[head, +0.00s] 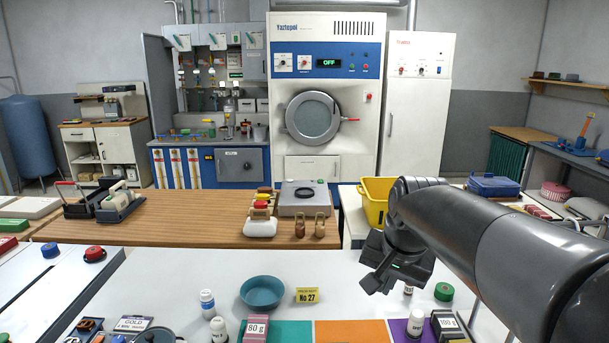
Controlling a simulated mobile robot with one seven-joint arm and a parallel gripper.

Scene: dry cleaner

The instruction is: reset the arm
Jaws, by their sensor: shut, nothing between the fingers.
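My arm (490,240) reaches in from the lower right of the head view. My gripper (385,278) hangs at its end, above the right part of the white counter (180,268). The gripper is shut and holds nothing. Its fingertips are small and dark here, and the wrist hides part of them. A small white bottle (408,290) stands close behind or beside the gripper; I cannot tell whether they touch.
On the white counter are a teal bowl (262,292), a yellow No 27 tag (307,295), white bottles (207,303) and a green-capped item (444,291). A yellow bucket (375,203) stands behind my arm.

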